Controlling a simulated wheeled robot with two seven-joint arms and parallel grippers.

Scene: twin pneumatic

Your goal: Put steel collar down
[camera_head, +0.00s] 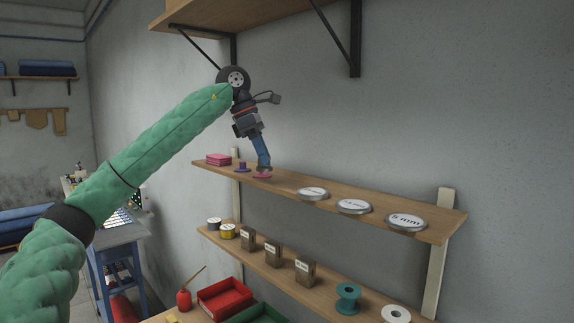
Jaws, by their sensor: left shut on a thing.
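My left gripper (263,168) reaches down to the upper wall shelf, its fingers shut on a small greyish thing, the steel collar as far as I can tell. The collar is mostly hidden by the fingertips and too small to make out clearly. A flat pink disc (262,176) lies on the shelf directly below the fingertips; I cannot tell whether the collar touches it. A purple disc with an upright post (242,167) stands just left of the gripper. My right gripper is out of view.
The upper shelf (285,188) also holds a pink box (219,159) and three round tins (353,206) to the right. Below, another shelf carries spools and small brown boxes (273,254). A bracketed shelf (260,15) hangs above my arm. Red tray (225,298) at the bottom.

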